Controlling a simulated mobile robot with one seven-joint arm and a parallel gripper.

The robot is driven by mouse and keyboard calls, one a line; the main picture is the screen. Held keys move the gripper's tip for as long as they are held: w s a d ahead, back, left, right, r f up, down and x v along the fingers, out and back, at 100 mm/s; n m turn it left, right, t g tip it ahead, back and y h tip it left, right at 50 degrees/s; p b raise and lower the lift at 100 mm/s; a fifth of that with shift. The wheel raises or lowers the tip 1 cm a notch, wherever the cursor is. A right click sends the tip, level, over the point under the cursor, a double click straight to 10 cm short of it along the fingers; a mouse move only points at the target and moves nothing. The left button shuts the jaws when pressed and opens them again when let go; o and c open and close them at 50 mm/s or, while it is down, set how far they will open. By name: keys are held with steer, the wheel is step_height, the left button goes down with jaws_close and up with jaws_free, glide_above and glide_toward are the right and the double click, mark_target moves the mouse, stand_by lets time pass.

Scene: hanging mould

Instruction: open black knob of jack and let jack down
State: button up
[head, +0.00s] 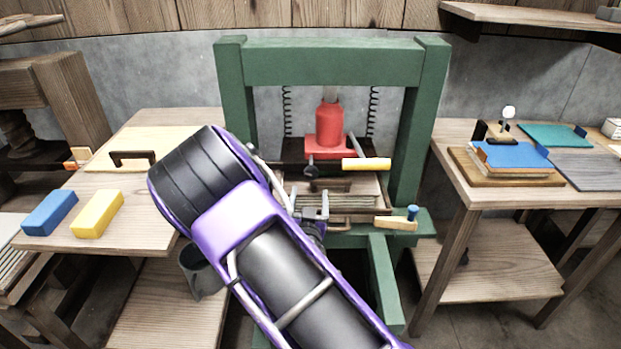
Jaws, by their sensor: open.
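The red jack (327,124) stands upright on a dark plate inside the green press frame (432,85), its ram reaching up to the top beam. A small black knob (311,171) shows at the front foot of the jack, left of a yellow handle (367,164). My gripper (312,206) is small in the head view, below the knob and in front of the stack under the plate. It looks open and holds nothing that I can see. My purple and black arm hides the press's lower left. Whether the fingers touch anything cannot be told.
Two coil springs (373,110) hang beside the jack. A wooden-handled tool with a blue knob (398,222) lies on the press's right ledge. The left table (155,220) bears blue (50,212) and yellow (97,214) blocks; the right table (480,200) bears boards.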

mark_target(311, 176)
steer(key=w, duration=0.8)
steer(key=shift+d, duration=0.2)
steer(key=shift+c, duration=0.3)
steer(key=shift+s, duration=0.1)
steer(key=c, duration=1.2)
steer(key=shift+f+b, duration=0.1)
steer(key=shift+b, duration=0.2)
jaws_close()
